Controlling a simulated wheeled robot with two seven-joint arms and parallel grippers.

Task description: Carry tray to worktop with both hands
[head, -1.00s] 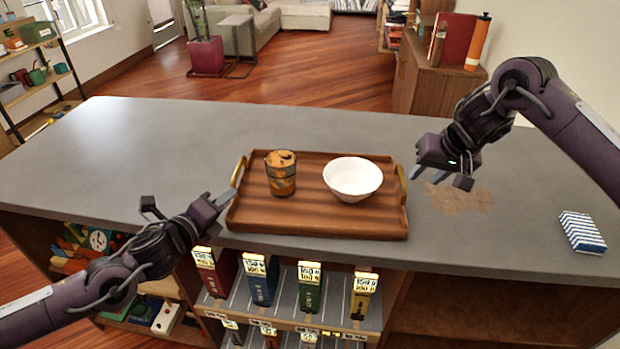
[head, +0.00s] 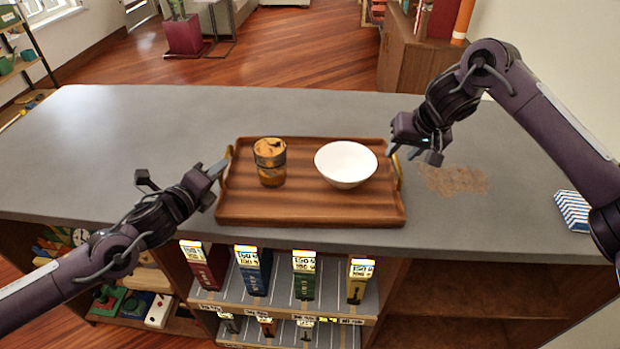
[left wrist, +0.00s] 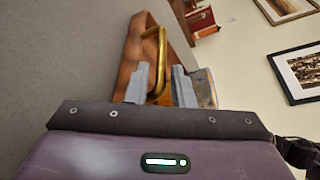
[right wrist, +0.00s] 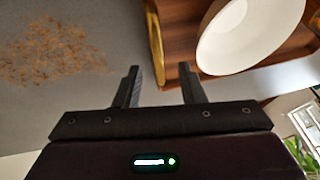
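A brown wooden tray (head: 310,212) with brass handles lies on the grey worktop. My left gripper (head: 220,168) is at the tray's left end. In the left wrist view its fingers (left wrist: 160,88) stand apart on either side of the left brass handle (left wrist: 161,45), with gaps visible. My right gripper (head: 412,156) is open at the right end. In the right wrist view its fingers (right wrist: 161,85) are spread, with the right brass handle (right wrist: 154,45) just beyond the tips.
A brown speckled patch (head: 452,180) lies on the worktop right of the tray. A blue-and-white striped item (head: 573,211) is at the far right. Shelves below the front edge hold several coloured boxes (head: 254,272). The worktop behind the tray is clear.

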